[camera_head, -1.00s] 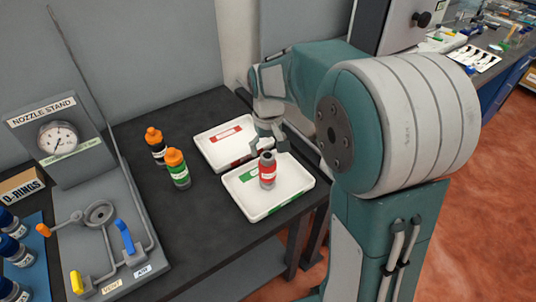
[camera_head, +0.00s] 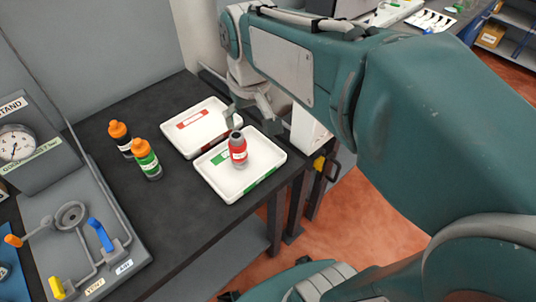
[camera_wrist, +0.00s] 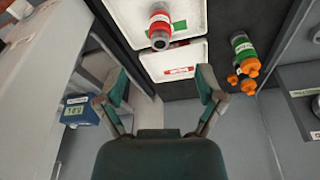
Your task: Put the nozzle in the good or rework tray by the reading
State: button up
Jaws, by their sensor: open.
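The red nozzle (camera_head: 238,149), with a grey collar on top, stands upright in the green-labelled tray (camera_head: 221,187), the nearer of two white trays. The red-labelled tray (camera_head: 182,146) lies behind it and is empty. My gripper (camera_head: 246,112) is open and empty, above and behind the nozzle and apart from it. In the wrist view my open gripper (camera_wrist: 158,90) has its fingers spread, with the nozzle (camera_wrist: 160,27) beyond them. The gauge (camera_head: 16,145) on the nozzle stand is partly cut off at the left edge, and its reading is too small to tell.
A black bottle (camera_head: 121,137) and a green bottle (camera_head: 147,160), both with orange caps, stand left of the trays. The stand's base carries a ring holder (camera_head: 72,214), a blue handle (camera_head: 100,234) and a yellow handle (camera_head: 57,287). Dark table top lies clear before the trays.

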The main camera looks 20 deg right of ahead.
jog(key=s+f+t, duration=0.2)
jog(key=s+t, duration=0.1)
jog(key=s, duration=0.8)
jog(key=shift+s+f+m, duration=0.2)
jog(key=shift+f+m, duration=0.05)
jog(key=shift+m, duration=0.15)
dwell(0.5)
